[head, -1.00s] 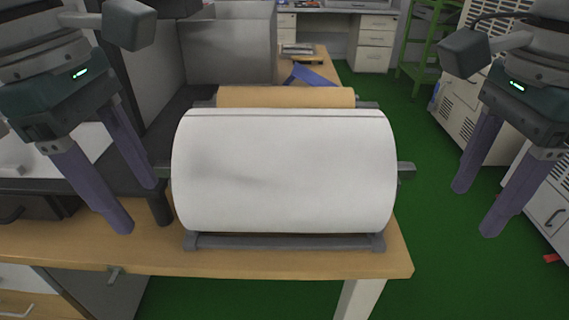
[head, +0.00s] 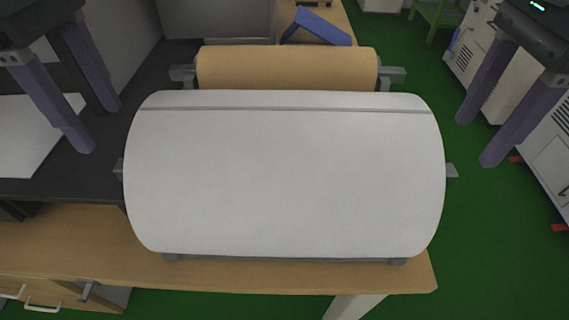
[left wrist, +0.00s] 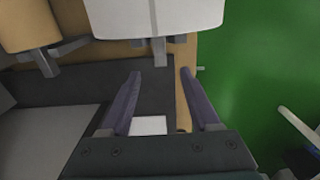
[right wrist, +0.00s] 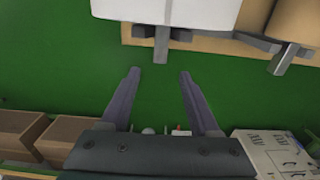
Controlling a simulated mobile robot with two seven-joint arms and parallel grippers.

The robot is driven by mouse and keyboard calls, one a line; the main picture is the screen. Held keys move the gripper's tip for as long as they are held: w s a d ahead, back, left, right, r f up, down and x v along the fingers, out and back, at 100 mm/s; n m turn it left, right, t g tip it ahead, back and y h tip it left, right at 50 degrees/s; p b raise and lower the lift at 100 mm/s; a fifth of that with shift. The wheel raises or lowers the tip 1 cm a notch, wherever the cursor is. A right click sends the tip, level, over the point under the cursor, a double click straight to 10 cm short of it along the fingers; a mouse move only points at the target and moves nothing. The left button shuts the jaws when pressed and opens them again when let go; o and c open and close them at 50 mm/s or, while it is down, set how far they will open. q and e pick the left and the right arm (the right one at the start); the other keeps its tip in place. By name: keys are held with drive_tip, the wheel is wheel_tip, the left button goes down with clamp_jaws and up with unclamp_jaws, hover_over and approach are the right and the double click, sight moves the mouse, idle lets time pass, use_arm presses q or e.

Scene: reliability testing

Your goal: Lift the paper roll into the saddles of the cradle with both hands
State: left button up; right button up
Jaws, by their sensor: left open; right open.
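A large white roll (head: 285,175) lies crosswise near the table's front edge, with a short grey shaft end (head: 452,172) at each side. A grey stand (head: 285,260) shows just below it. A smaller brown roll (head: 287,68) lies behind it, with grey end pieces (head: 392,76). Whether the white roll rests in saddles is hidden. My left gripper (head: 98,130) is open and empty, left of the white roll. My right gripper (head: 478,142) is open and empty, right of it. In the left wrist view a shaft end (left wrist: 159,52) is just beyond the fingertips; the right wrist view shows the other (right wrist: 160,50).
The wooden table (head: 230,275) has a narrow free strip in front of the white roll. A dark surface (head: 60,185) with a white sheet adjoins at left. A blue object (head: 318,27) lies behind the brown roll. Green floor and white cabinets (head: 480,50) are at right.

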sight(454, 169)
use_arm(q)
wheel_tip(454, 169, down, 10)
drive_tip(key=shift+r, duration=0.25)
use_arm(e)
wheel_tip(454, 169, down, 10)
drive_tip(key=shift+r, duration=0.25)
use_arm(q)
clamp_jaws()
use_arm(e)
clamp_jaws()
use_arm(q)
drive_tip(key=shift+r, duration=0.15)
use_arm(e)
drive_tip(key=shift+r, duration=0.15)
idle(0.3)
